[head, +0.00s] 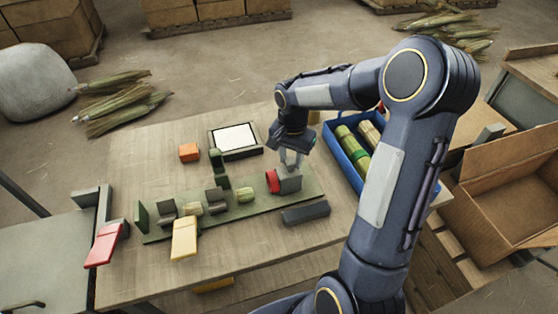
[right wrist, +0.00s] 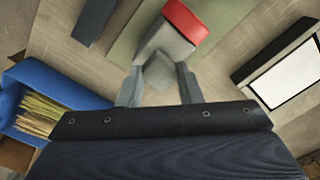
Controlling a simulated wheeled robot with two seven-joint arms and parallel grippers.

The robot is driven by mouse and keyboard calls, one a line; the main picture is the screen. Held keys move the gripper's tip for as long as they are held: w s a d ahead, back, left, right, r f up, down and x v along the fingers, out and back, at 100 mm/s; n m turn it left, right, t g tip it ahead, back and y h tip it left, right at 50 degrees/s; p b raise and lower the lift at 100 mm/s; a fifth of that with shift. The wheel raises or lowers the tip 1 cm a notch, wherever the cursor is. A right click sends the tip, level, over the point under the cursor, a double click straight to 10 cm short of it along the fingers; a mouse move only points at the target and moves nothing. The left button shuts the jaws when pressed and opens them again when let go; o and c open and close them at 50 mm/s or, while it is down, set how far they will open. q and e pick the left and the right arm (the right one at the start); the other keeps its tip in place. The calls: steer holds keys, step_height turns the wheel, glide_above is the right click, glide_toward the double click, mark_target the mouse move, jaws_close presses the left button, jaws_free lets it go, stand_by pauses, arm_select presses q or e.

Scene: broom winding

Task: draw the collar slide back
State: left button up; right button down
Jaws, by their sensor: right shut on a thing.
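The collar slide, a grey block (head: 290,183) with a red face (head: 272,181), sits at the right part of the green base plate (head: 232,221). My right gripper (head: 289,164) reaches down onto it from above. In the right wrist view the grey block (right wrist: 168,50) with its red end (right wrist: 187,20) lies between the two fingers of my right gripper (right wrist: 158,85), which is shut on it. Further left on the plate are dark upright holders (head: 215,199) with short green bundle pieces (head: 245,195) between them. My left gripper is not in view.
A dark bar (head: 305,213) lies in front of the slide. A blue bin (head: 347,158) with green bundles stands to the right. A framed white panel (head: 235,138) and an orange block (head: 189,152) lie behind. Red (head: 104,244) and yellow (head: 184,238) flat pieces are at the front left.

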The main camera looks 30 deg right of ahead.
steer(key=shift+d, duration=0.25)
steer(key=c, duration=1)
jaws_free()
steer(key=shift+s+d, duration=0.1)
steer(key=shift+c, duration=0.2)
steer(key=shift+r, duration=0.55)
step_height(320, 180, up, 7)
steer(key=shift+f, duration=0.2)
steer(key=shift+r, duration=0.1)
